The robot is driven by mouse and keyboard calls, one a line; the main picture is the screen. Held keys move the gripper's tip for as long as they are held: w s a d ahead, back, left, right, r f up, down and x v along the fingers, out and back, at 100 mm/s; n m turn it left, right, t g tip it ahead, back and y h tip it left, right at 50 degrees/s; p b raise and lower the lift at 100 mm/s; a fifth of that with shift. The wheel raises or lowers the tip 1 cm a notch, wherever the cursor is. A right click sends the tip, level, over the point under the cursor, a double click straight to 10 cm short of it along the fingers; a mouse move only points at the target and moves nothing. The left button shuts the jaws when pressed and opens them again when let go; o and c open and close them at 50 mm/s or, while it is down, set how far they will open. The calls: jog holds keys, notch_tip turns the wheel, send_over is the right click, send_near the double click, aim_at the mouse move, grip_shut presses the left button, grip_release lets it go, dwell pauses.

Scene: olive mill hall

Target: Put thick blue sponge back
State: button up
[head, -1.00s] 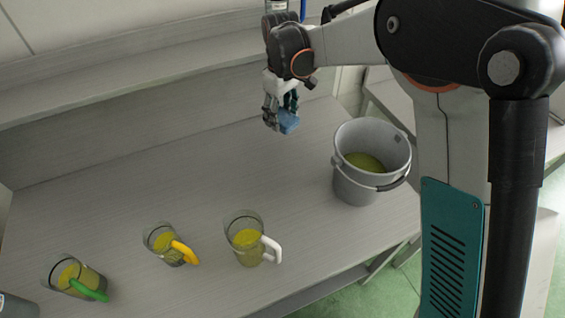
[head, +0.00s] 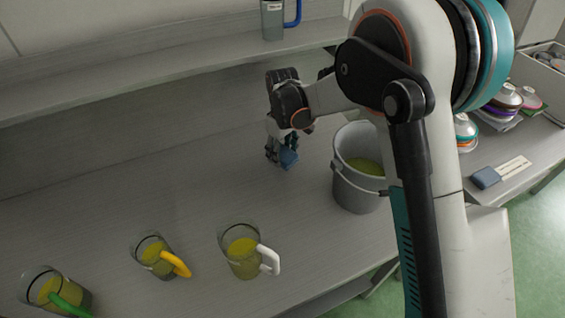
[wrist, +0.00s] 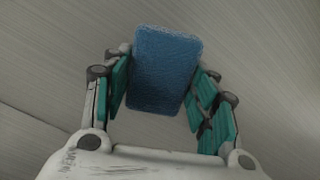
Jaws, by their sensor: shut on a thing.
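The blue sponge (wrist: 165,70) fills the space between the fingers in the wrist view. My gripper (head: 279,155) is shut on it and points down, and the sponge (head: 289,159) shows at the fingertips in the head view. It is held over the back part of the grey table, left of the bucket; whether it touches the tabletop I cannot tell. Another blue sponge-like block (head: 486,177) lies on the side table at the right, beside a pale label (head: 514,167).
A grey bucket (head: 352,190) with yellow-green liquid stands right of my gripper, partly behind my arm. Jugs with white (head: 269,260), yellow (head: 176,264) and green (head: 68,306) handles stand at the front. A grey jug (head: 272,20) stands on the shelf. Stacked lidded items (head: 505,97) occupy the side table.

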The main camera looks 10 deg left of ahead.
aim_at(282, 160)
jog(key=shift+f+b, duration=0.65)
jog(key=shift+f, duration=1.4)
jog(key=shift+f, duration=0.1)
jog(key=o, duration=1.1)
notch_tip(282, 160, up, 12)
jog(key=p, duration=0.3)
jog(key=shift+p, duration=0.3)
